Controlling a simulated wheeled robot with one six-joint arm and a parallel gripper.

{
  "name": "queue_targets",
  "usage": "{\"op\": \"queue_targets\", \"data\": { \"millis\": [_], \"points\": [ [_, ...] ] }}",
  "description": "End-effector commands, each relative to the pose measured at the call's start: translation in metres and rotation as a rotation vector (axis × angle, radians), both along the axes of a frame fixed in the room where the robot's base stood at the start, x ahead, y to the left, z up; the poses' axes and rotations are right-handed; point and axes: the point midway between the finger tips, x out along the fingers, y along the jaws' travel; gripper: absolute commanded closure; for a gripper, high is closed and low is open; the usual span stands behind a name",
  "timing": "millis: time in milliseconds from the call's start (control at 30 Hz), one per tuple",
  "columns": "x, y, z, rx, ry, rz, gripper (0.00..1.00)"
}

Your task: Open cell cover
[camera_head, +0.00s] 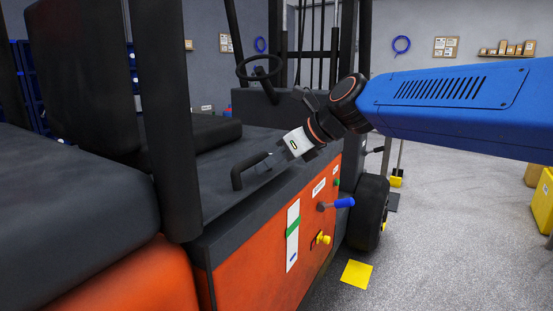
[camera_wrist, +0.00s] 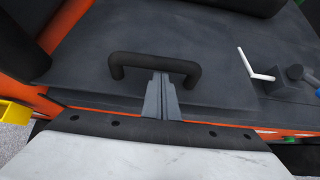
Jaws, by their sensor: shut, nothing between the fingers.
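The cell cover (camera_wrist: 215,92) is a flat dark grey panel on top of the orange vehicle body. A black arched handle (camera_wrist: 135,59) stands up from it, also seen in the head view (camera_head: 237,178). The cover lies flat and looks closed. My gripper (camera_wrist: 160,76) is shut and empty, with its grey fingers pressed together. In the wrist view the fingertips are at the middle of the handle's bar, just on its near side. In the head view my gripper (camera_head: 256,163) reaches down to the handle from the right. I cannot tell whether they touch.
A black seat (camera_head: 70,195) and a dark post (camera_head: 165,110) stand left of the handle. A steering wheel (camera_head: 259,68) is behind. A blue-handled lever (camera_head: 340,203) and a yellow knob (camera_head: 323,239) project from the orange side. Grey floor (camera_head: 440,230) is open at right.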

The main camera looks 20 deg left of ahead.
Motion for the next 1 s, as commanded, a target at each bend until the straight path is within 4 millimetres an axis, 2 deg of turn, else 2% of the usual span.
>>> {"op": "queue_targets", "data": {
  "millis": [433,633,867,1000],
  "points": [
    [0.001,0.004,-0.004,0.0,0.0,0.001,1.0],
    [0.001,0.006,0.003,0.0,-0.001,0.002,1.0],
    [0.004,0.015,0.033,0.002,-0.002,0.003,1.0],
    [0.005,0.022,0.063,0.002,-0.003,0.002,1.0]
  ]
}}
